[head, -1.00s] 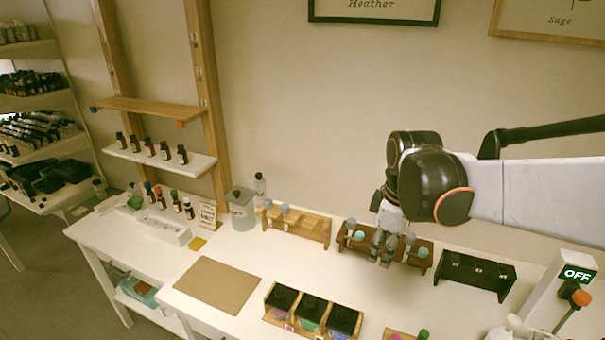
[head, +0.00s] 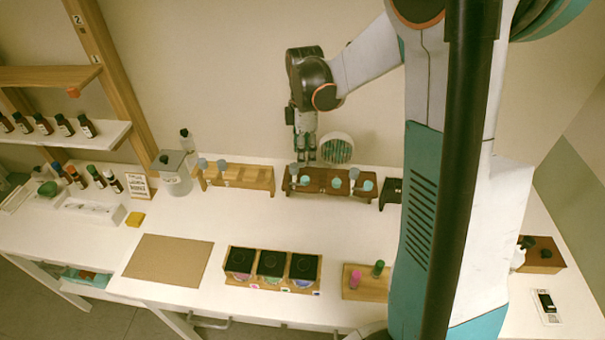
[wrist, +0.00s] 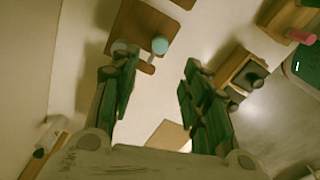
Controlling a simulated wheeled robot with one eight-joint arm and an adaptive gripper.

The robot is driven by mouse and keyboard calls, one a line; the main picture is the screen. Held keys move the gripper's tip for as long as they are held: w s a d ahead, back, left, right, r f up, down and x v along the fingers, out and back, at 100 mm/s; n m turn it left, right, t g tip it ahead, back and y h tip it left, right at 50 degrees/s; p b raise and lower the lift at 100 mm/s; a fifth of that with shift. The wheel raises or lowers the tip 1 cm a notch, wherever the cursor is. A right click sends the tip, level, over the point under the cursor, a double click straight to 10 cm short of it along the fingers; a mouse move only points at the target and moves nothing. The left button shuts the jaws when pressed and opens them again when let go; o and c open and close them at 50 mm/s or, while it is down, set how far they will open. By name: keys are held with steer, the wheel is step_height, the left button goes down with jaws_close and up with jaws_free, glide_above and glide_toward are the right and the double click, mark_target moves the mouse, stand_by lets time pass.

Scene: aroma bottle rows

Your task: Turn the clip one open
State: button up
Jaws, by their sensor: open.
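No part that I can surely name as clip one stands out; the small fittings on the racks are too small to read. My gripper (head: 305,155) hangs pointing down over the left end of the dark brown rack (head: 322,192) at the back of the table. It is open and empty, and its two spread fingers (wrist: 158,85) show in the wrist view. The dark rack holds grey-topped and teal-topped bottles. In the wrist view, a teal round stopper (wrist: 160,45) on a brown rack (wrist: 138,22) lies just beyond the fingers, near the left one.
A lighter wooden rack (head: 240,183) stands to the left, and a black rack (head: 390,190) to the right, partly behind my arm. Three black-lidded jars sit in a wooden tray (head: 262,287) in front. A brown mat (head: 168,260) lies front left. The mid-table is clear.

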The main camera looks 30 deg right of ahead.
mark_target(304, 178)
step_height(304, 178, down, 10)
steer(key=shift+r+b, duration=0.15)
steer(key=shift+b, duration=0.45)
jaws_close()
